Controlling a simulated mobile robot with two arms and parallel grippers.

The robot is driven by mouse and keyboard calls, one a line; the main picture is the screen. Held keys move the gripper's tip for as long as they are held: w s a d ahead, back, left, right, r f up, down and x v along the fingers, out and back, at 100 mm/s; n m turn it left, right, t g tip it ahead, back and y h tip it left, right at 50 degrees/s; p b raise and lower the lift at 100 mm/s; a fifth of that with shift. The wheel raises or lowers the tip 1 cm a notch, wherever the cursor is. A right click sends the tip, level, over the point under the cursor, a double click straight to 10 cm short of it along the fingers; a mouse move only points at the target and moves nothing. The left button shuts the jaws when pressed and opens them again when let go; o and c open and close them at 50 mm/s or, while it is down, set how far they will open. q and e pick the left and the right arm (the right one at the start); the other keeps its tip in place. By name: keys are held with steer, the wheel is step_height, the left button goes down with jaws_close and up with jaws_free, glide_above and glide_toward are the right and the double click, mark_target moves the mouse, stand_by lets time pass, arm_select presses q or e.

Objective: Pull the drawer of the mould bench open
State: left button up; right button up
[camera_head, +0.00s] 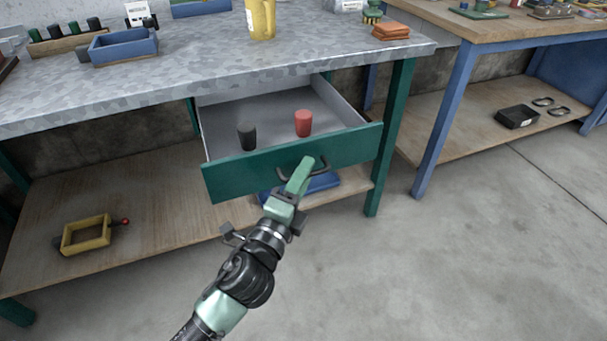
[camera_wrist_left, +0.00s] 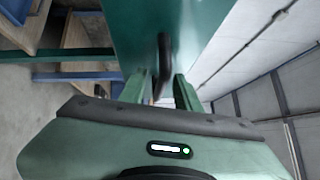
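The green-fronted drawer (camera_head: 235,178) of the mould bench stands pulled well out from under the grey bench top (camera_head: 240,62). A dark cup-like piece (camera_head: 247,136) and a red one (camera_head: 303,123) stand inside it. Its dark bar handle (camera_head: 322,168) is on the front, partly hidden by my gripper. My left gripper (camera_head: 301,172) is at the handle, its fingers close together on either side of it. In the left wrist view the handle (camera_wrist_left: 163,52) runs between the two fingers (camera_wrist_left: 161,82), against the green drawer front (camera_wrist_left: 190,30). My right gripper is not in view.
A blue tray (camera_head: 122,47) and a yellow jug (camera_head: 262,18) stand on the bench. A yellow frame (camera_head: 86,234) lies on the lower wooden shelf (camera_head: 150,205). A green bench leg (camera_head: 390,140) stands right of the drawer. The concrete floor in front is clear.

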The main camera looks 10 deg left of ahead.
arm_select(q)
steer(key=v, duration=0.7)
steer(key=shift+s+b, duration=0.4)
steer(key=shift+b, duration=0.05)
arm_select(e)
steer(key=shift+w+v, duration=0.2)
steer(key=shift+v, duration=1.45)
arm_select(q)
steer(key=shift+f, duration=0.1)
